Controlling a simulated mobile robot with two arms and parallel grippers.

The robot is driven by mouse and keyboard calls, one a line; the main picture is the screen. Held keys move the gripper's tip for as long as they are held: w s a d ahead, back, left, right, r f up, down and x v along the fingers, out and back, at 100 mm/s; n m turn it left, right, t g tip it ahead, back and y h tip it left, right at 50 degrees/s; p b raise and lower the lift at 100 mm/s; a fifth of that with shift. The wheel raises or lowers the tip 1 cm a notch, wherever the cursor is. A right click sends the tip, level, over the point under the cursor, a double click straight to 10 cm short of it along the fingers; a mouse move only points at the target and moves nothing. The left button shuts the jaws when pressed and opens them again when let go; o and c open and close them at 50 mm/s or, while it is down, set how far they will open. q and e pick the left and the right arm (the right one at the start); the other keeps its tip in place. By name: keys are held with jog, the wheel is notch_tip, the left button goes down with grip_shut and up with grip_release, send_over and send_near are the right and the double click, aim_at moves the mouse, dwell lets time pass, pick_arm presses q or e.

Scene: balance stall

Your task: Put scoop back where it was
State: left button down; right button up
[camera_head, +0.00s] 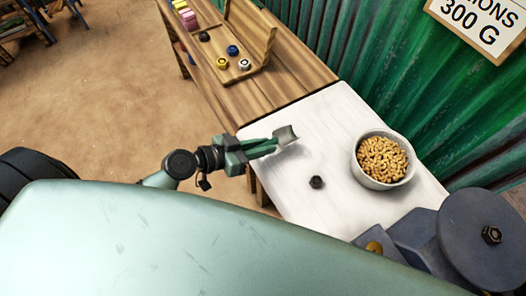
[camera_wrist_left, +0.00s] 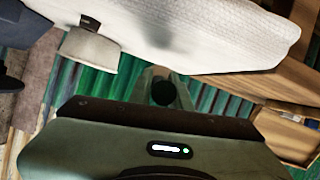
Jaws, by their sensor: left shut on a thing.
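The scoop (camera_head: 286,135) has a pale grey head that shows just beyond the fingertips of my left gripper (camera_head: 262,147). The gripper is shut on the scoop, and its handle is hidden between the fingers. The scoop is over the left edge area of the white tabletop (camera_head: 325,205); I cannot tell whether it touches it. In the left wrist view the fingers (camera_wrist_left: 165,88) show with a dark round shape between them. The white bowl (camera_head: 357,172) of tan pieces stands to the right of the scoop. My right gripper is not in view.
A dark hex nut (camera_head: 317,182) lies between scoop and bowl. A blue-grey scale (camera_head: 420,240) stands at the lower right. A wooden rack (camera_head: 240,50) with several coloured nuts is at the back. A green corrugated wall (camera_head: 410,90) closes the far side.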

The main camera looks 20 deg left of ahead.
pick_arm(q)
notch_tip(320, 180, down, 3)
jog(key=shift+f, duration=0.15)
jog(key=shift+f+b, duration=0.1)
jog(key=shift+b, duration=0.3)
jog(key=c, duration=1.7)
grip_release()
jog(key=shift+f, duration=0.1)
jog(key=shift+c, duration=0.2)
jog(key=o, duration=0.4)
